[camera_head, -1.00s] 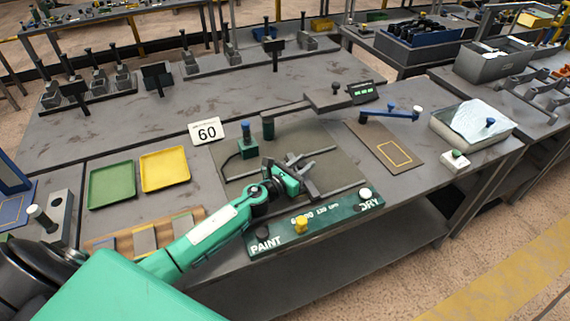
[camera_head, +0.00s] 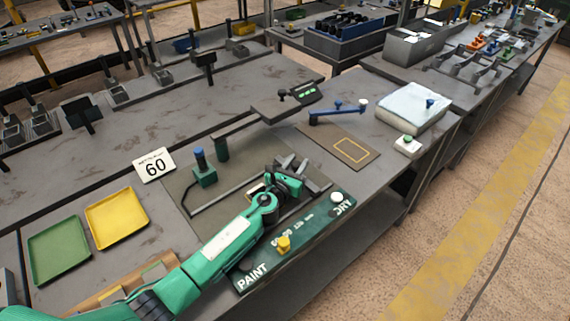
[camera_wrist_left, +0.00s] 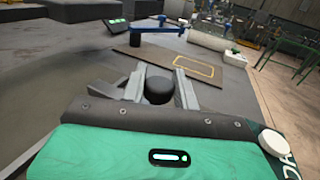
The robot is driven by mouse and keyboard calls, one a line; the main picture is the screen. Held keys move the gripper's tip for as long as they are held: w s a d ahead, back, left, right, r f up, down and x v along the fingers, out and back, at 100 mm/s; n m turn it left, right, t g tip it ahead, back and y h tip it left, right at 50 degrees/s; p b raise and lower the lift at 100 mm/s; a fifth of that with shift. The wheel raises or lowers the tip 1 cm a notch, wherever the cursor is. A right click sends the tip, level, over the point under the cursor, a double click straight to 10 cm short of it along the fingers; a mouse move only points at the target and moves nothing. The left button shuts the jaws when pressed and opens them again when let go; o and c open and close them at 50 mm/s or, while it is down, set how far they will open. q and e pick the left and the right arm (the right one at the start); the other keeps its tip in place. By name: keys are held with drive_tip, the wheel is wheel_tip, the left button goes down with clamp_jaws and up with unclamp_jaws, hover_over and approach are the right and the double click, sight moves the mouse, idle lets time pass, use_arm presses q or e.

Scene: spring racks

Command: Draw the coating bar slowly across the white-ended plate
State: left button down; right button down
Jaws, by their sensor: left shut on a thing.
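My left gripper (camera_head: 293,170) is over the right part of the dark mat (camera_head: 240,168) of the coating station. In the left wrist view its two grey fingers (camera_wrist_left: 160,88) are closed around a black round knob (camera_wrist_left: 159,90). The knob seems to be the coating bar's grip; the bar itself is hidden by the gripper. A small pale-edged piece (camera_head: 256,190) shows just left of the gripper, partly covered by it; it may be the white-ended plate, but I cannot tell. My right gripper is not in view.
A green strip marked PAINT and DRY (camera_head: 300,234) runs along the front, with a yellow knob (camera_head: 283,243) and a white knob (camera_head: 337,197). A green post with blue top (camera_head: 203,172) stands on the mat.

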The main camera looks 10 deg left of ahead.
sight(296, 168)
use_arm(q)
drive_tip(key=shift+w+d, duration=0.35)
drive_tip(key=shift+w, duration=0.05)
drive_tip(key=c, duration=1.1)
unclamp_jaws()
drive_tip(key=shift+s, duration=0.1)
drive_tip(key=shift+v, duration=3)
drive_tip(key=shift+s+a, duration=0.2)
drive_tip(key=shift+s, duration=0.4)
